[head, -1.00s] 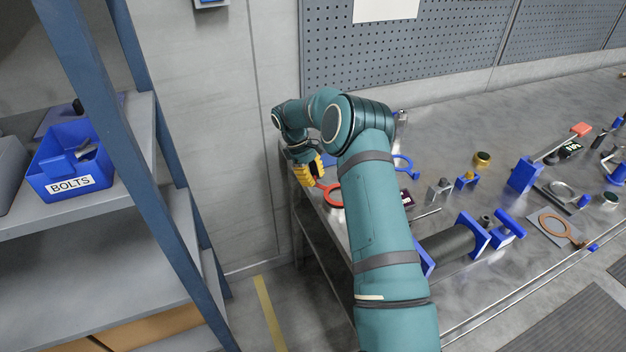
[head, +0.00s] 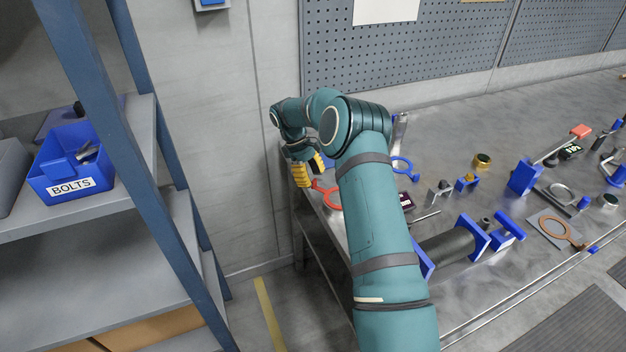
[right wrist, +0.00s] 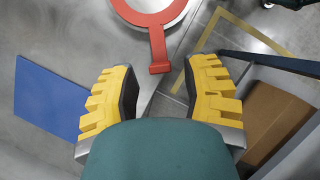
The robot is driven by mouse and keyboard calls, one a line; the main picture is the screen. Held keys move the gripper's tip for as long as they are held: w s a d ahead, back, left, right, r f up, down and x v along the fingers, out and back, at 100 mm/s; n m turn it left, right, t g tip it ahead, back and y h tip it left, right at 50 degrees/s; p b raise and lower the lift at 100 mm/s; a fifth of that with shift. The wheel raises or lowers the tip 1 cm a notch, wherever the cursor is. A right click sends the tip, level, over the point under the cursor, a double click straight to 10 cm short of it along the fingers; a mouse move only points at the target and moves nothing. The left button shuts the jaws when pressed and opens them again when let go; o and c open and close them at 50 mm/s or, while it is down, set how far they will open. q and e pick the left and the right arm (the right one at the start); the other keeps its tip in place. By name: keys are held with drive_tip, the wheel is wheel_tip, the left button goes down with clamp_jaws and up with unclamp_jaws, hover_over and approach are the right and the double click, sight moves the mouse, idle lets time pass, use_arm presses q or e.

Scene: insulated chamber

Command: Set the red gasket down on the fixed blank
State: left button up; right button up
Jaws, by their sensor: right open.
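The red gasket (head: 333,199), a flat ring with a straight tab, lies near the left end of the metal bench, partly hidden by my right arm in the head view. In the right wrist view the gasket (right wrist: 158,48) rests with its ring over a round grey disc, likely the fixed blank (right wrist: 184,10). The ring looks roughly centred on the disc, though the top is cut off. My right gripper (head: 309,170) has its yellow fingers wide apart and empty. In the right wrist view the gripper (right wrist: 160,85) sits just off the tab's end. My left gripper is not in view.
A blue bin of bolts (head: 72,165) stands on the shelf at left. A blue flat patch (right wrist: 50,97) lies left of the gripper.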

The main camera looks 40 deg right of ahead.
drive_tip(key=p+v, duration=0.2)
drive_tip(key=v, duration=0.9)
drive_tip(key=s+a+f+t+y, duration=0.2)
drive_tip(key=a+f, duration=0.8)
drive_tip(key=a, duration=0.1)
drive_tip(key=s+a+f+t+y, duration=0.2)
drive_tip(key=s+a+f, duration=0.1)
drive_tip(key=a+f, duration=0.8)
drive_tip(key=s+a+f+m+t, duration=0.1)
drive_tip(key=s+a+m, duration=0.1)
drive_tip(key=s+a, duration=0.4)
drive_tip(key=s+a+f+m+t+y, duration=0.1)
drive_tip(key=s+a+m, duration=0.2)
drive_tip(key=s+a, duration=0.4)
drive_tip(key=s, duration=0.7)
drive_tip(key=shift+s+a+f, duration=0.15)
drive_tip(key=shift+s+a, duration=0.1)
drive_tip(key=shift+s, duration=0.05)
